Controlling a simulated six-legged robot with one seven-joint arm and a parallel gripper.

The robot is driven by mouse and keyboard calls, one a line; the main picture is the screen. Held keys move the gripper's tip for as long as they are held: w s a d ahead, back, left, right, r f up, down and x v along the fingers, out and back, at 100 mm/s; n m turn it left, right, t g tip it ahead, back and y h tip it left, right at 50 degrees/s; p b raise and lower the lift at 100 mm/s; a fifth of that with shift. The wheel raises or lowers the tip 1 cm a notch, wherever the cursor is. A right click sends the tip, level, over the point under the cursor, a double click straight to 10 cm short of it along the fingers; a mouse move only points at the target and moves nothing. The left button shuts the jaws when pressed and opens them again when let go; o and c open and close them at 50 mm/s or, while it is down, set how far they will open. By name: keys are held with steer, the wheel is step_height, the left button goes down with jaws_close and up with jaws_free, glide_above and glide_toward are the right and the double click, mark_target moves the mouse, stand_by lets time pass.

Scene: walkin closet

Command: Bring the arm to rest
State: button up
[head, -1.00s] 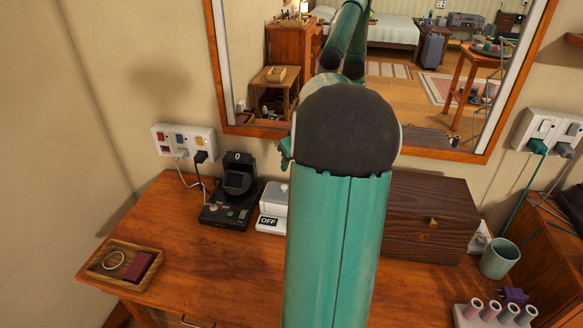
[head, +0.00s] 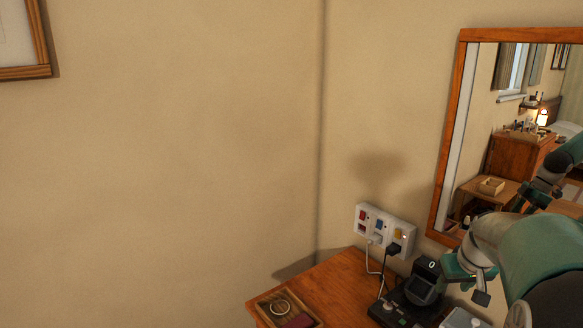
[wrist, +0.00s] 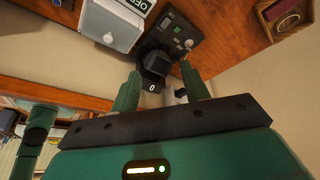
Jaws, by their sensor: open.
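My gripper (wrist: 158,67) shows in the wrist view with its two green fingers apart. Nothing is held between them. A black device with a "0" display (wrist: 155,62) appears between and beyond the fingers; I cannot tell how far off it is. In the head view my arm (head: 545,255) enters at the lower right, bent, in front of the mirror and above the desk. The same black device shows there (head: 422,285), just left of the arm. The gripper's fingers are not clear in the head view.
The wooden desk (head: 335,288) holds a small wooden tray (head: 265,310) with a ring and a dark red item. A wall socket panel (head: 384,228) and a framed mirror (head: 447,150) are behind.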

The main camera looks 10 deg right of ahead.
steer(key=a+r+n, duration=0.1)
steer(key=a+r, duration=0.2)
steer(key=a, duration=0.8)
steer(key=s+a, duration=0.4)
steer(key=a, duration=0.3)
steer(key=s+a+n+t+y, duration=0.1)
steer(key=s+a, duration=0.3)
steer(key=a, duration=0.4)
steer(key=s+a+r+n, duration=0.1)
steer(key=s+a, duration=0.3)
steer(key=a, duration=0.4)
steer(key=shift+s+t+y, duration=0.3)
steer(key=shift+s, duration=0.05)
steer(key=shift+a+r, duration=0.1)
